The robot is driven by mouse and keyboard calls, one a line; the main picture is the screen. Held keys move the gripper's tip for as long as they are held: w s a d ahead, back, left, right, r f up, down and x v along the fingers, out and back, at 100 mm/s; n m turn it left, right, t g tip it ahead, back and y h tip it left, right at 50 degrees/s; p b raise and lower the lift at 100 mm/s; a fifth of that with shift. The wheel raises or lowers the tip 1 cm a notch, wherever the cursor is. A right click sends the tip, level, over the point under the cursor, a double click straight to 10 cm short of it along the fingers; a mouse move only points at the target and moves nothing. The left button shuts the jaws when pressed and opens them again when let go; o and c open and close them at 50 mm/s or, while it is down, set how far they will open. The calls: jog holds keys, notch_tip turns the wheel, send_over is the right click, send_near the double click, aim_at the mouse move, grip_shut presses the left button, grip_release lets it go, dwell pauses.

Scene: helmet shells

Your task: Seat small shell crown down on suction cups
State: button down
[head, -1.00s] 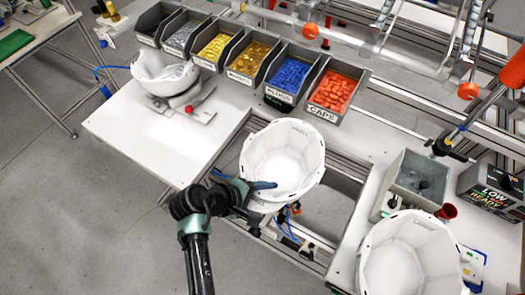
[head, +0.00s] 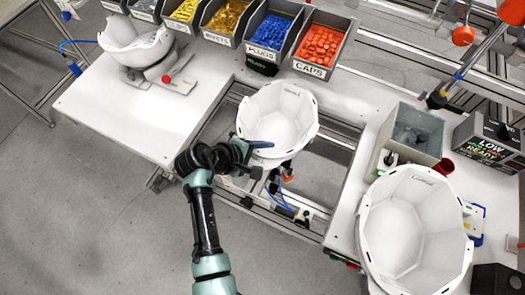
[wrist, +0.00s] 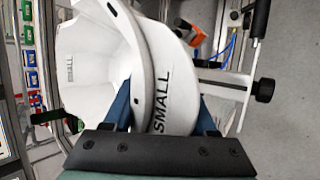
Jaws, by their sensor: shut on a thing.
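The small shell (head: 278,118) is a white bowl, open side up and crown down, over the opening in the middle of the bench. The wrist view shows "SMALL" printed on its wall (wrist: 162,95). My gripper (head: 258,146) is shut on its near-left rim, one blue finger inside and one outside; the wrist view shows the fingers (wrist: 160,112) across the wall. An orange part (head: 288,175) and blue hoses (head: 281,197) show below the shell. The suction cups are hidden under it, so I cannot tell whether the crown touches them.
A larger white shell (head: 372,235) stands at the right, beside a grey box (head: 425,155). Another white shell (head: 128,42) sits on a stand at the left. Bins of coloured parts (head: 320,48) line the back. The bench's left surface (head: 110,105) is mostly clear.

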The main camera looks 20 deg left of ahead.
jog(key=shift+f, duration=0.1)
jog(key=shift+c, duration=0.6)
grip_release()
jog(key=shift+f, duration=0.1)
jog(key=b+v, duration=0.1)
jog(key=v, duration=1.2)
jog(key=shift+b, duration=0.4)
jog(key=shift+w, duration=0.15)
